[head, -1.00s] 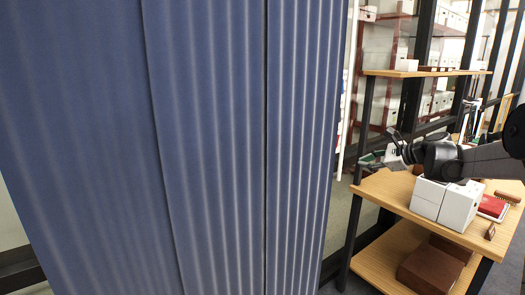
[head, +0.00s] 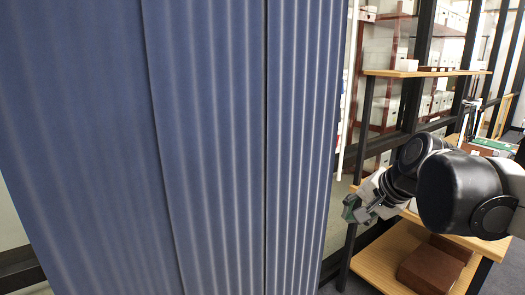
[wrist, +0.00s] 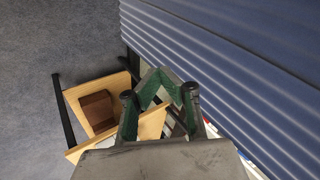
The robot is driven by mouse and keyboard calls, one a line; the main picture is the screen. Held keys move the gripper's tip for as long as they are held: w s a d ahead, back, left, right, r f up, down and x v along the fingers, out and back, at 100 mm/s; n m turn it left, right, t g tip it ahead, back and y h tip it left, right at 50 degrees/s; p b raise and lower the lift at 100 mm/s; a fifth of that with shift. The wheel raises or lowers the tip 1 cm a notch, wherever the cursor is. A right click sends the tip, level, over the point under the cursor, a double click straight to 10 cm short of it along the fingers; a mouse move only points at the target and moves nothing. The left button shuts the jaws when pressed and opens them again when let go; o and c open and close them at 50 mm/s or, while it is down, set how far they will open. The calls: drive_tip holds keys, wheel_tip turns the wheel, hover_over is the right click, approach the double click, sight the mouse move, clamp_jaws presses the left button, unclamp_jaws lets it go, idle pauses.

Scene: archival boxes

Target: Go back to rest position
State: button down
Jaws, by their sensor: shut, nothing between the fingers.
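My gripper (head: 356,208) is in front of the wooden shelf unit (head: 379,268) in the head view, to the right of the blue ribbed panel (head: 235,150). It points left and down, apart from the panel. In the wrist view my gripper (wrist: 160,75) shows its green-lined fingers with the tips together and nothing between them. My arm hides most of the middle shelf in the head view.
A brown box (head: 430,268) sits on the lower shelf; it also shows in the wrist view (wrist: 97,112). The upper shelf (head: 385,73) holds small boxes. Grey carpet (wrist: 45,40) lies open at left in the wrist view.

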drive_tip(key=s+f+n+h, duration=0.1)
drive_tip(key=s+f+n, duration=0.3)
drive_tip(key=s, duration=0.4)
drive_tip(key=s+f+n+h, duration=0.2)
drive_tip(key=s+f+n, duration=0.2)
drive_tip(key=s, duration=0.5)
drive_tip(key=shift+a+f, duration=0.1)
